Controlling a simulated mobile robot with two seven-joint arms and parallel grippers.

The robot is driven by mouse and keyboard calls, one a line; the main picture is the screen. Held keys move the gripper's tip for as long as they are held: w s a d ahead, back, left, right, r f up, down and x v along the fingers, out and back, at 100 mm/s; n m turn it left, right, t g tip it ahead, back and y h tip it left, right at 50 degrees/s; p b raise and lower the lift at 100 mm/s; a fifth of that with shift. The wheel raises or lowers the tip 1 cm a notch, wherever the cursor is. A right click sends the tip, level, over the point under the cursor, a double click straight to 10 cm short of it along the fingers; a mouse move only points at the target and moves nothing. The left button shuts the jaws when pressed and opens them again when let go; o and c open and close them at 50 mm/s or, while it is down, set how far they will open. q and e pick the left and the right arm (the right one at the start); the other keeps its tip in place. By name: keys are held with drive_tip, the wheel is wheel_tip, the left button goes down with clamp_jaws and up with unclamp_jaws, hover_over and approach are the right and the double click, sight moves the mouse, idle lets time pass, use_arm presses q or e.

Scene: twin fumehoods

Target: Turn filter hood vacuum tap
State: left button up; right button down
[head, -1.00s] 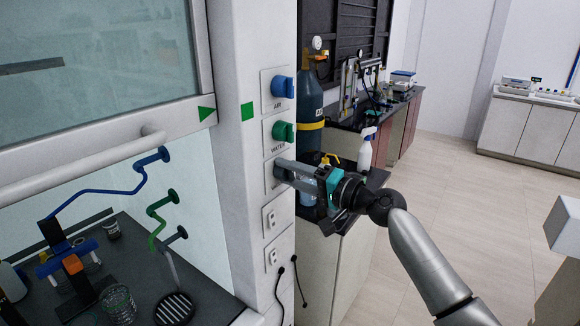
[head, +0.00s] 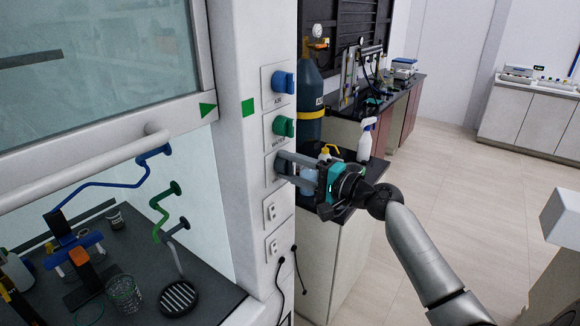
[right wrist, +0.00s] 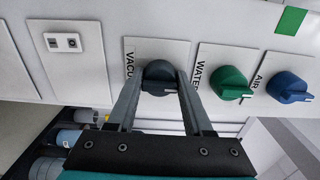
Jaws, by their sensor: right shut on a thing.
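The vacuum tap is a dark grey knob (right wrist: 159,72) on a white plate lettered "VACU…", seen in the right wrist view. My right gripper (right wrist: 160,80) is shut on it, one finger on each side. In the head view my right gripper (head: 283,167) reaches from the right to the lowest knob plate on the hood's white post, below the green water tap (head: 283,126) and the blue air tap (head: 284,82). There the fingers largely hide the grey knob. My left gripper is not in view.
The water tap (right wrist: 229,83) and air tap (right wrist: 288,87) sit beside the vacuum knob. Sockets (head: 271,212) are below it. A gas cylinder (head: 312,90), a spray bottle (head: 366,140) and a bench stand behind my gripper. The hood sash bar (head: 80,170) is at left.

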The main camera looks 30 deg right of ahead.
drive_tip(key=shift+c, duration=1.5)
unclamp_jaws()
drive_tip(key=shift+s, duration=0.1)
drive_tip(key=b+v, duration=0.4)
drive_tip(key=v, duration=1.1)
